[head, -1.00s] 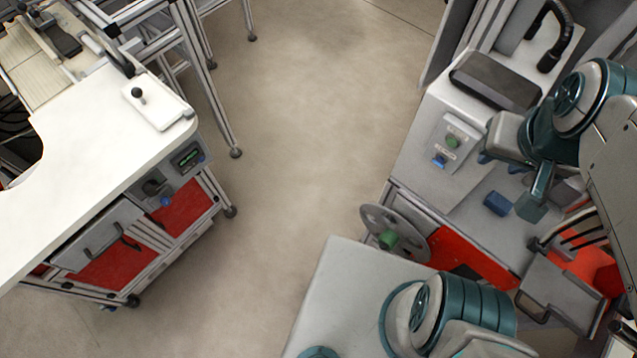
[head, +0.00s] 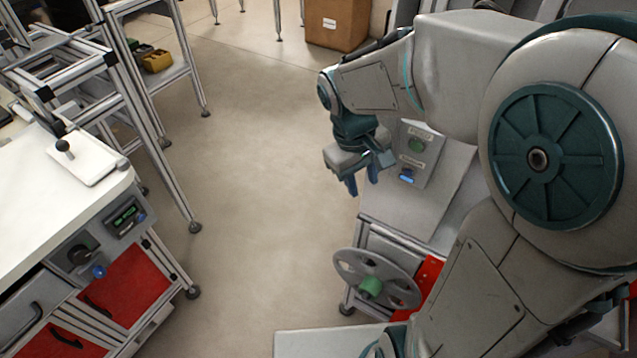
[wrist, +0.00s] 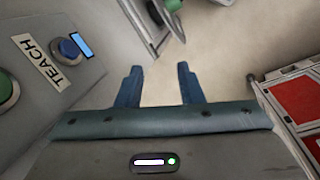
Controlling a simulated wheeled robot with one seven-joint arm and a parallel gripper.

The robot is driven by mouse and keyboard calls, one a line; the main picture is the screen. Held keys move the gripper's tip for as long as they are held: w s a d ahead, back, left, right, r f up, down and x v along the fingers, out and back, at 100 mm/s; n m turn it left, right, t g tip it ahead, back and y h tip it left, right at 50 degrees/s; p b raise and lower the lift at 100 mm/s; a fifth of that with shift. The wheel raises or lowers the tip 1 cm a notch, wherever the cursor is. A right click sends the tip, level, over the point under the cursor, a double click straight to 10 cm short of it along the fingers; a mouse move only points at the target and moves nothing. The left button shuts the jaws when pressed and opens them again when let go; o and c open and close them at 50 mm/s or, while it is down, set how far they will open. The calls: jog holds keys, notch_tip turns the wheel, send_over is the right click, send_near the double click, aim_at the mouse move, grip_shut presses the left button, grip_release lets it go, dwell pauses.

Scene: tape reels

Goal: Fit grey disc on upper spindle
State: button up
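A grey spoked disc (head: 349,263) with cut-outs stands upright on the side of the right-hand machine, around a green hub (head: 370,287). A green part (wrist: 172,5) shows at the top edge of the wrist view, cut off by the frame. I cannot make out a separate upper spindle; my arm hides much of the machine. My gripper (head: 362,184) points down in the air beside the machine's button panel, above and apart from the disc. In the wrist view its two blue fingers (wrist: 160,68) are spread with nothing between them.
The button panel (head: 415,152) with a green and a blue button is close to my gripper; the wrist view shows it at left. A white-topped bench (head: 50,215) with red doors stands at left. Open floor (head: 255,170) lies between. A brown box (head: 337,22) is at the back.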

jog(key=w+a+f+n+g+h+b, duration=0.1)
jog(key=w+a+f+n+b, duration=0.4)
jog(key=f, duration=0.8)
jog(key=w+a+f+g+b, duration=0.1)
jog(key=w+f+g+b, duration=0.1)
jog(key=f+b, duration=0.8)
send_near(338, 260)
jog(key=x, duration=0.8)
jog(key=shift+d, duration=0.35)
grip_shut()
